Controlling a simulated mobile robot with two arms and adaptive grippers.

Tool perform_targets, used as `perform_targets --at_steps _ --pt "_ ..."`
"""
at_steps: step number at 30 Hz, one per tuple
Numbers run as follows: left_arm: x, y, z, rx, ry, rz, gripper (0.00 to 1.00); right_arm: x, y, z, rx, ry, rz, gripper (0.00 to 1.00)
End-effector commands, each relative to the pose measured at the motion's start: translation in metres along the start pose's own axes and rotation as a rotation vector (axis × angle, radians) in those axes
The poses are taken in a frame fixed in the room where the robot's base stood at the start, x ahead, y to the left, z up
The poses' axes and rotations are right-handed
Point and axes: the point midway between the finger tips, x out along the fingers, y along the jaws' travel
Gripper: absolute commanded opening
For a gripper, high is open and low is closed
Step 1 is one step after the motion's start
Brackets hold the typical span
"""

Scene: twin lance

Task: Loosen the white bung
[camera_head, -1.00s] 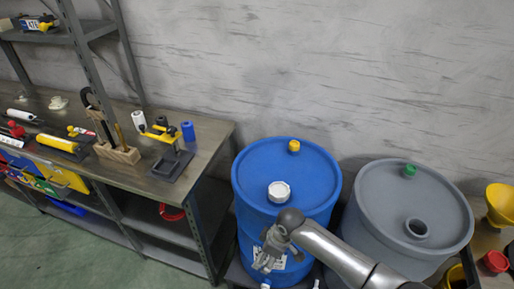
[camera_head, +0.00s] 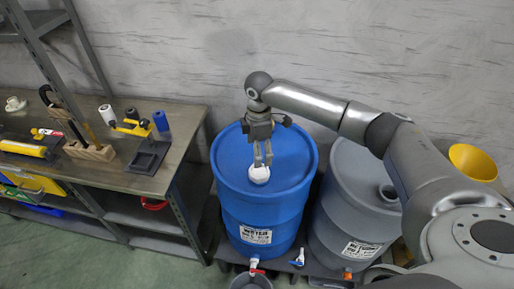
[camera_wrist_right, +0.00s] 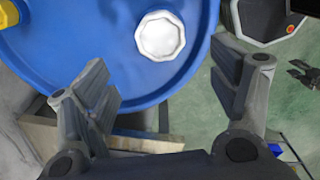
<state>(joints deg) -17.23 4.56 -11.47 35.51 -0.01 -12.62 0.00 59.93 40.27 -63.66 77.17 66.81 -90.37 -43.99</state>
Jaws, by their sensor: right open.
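The white bung (camera_head: 259,175) sits in the top of the blue drum (camera_head: 232,165), near its front rim. My right gripper (camera_head: 263,163) points down from above, with its fingertips just over or beside the bung; I cannot tell whether they touch it in the head view. In the right wrist view the many-sided white bung (camera_wrist_right: 160,36) lies ahead of the open fingers (camera_wrist_right: 165,80), roughly between their lines, with nothing held. My left gripper is not in view.
A grey drum (camera_head: 345,165) with an open round hole stands right of the blue one, behind my right arm. A workbench (camera_head: 185,150) with tools stands left. Taps (camera_head: 298,258) stick out low at the drums' front. A yellow funnel (camera_head: 472,160) is at right.

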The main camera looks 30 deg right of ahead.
Motion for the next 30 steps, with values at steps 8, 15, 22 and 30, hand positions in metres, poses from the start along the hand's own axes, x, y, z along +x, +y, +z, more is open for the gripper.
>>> perform_targets --at_steps 8,15,22,30 --pt "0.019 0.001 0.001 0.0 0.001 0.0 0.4 0.018 0.0 0.001 0.0 -0.001 -0.001 0.81" --pt "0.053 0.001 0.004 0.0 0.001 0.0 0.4 0.049 0.0 0.001 0.001 0.0 0.001 0.81" --pt "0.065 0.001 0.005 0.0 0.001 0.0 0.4 0.076 -0.001 0.0 0.001 0.0 -0.003 0.81" --pt "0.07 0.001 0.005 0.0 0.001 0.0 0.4 0.099 0.0 0.0 0.001 0.001 -0.001 0.81"
